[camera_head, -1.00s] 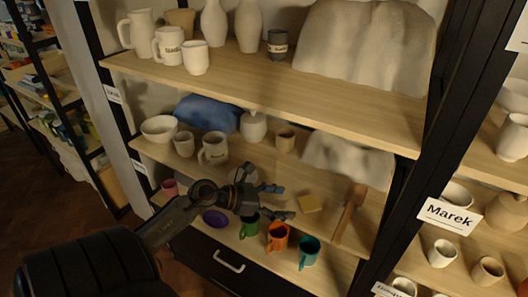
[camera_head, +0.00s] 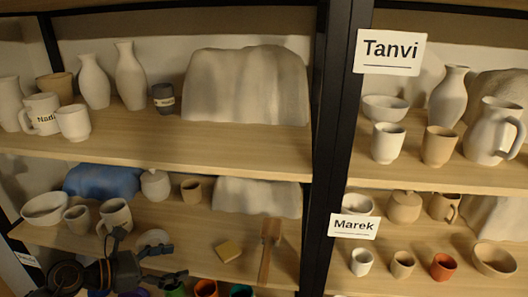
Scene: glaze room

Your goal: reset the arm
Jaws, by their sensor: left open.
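My left gripper (camera_head: 166,262) is at the lower left of the head view, in front of the lower shelves. Its two dark fingers point right and stand apart, with nothing seen between them. Part of my left arm below it is cut off by the bottom edge. My right gripper is not in view.
A black upright (camera_head: 338,120) divides the shelves. Orange (camera_head: 206,288) and green mugs sit at the bottom edge.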

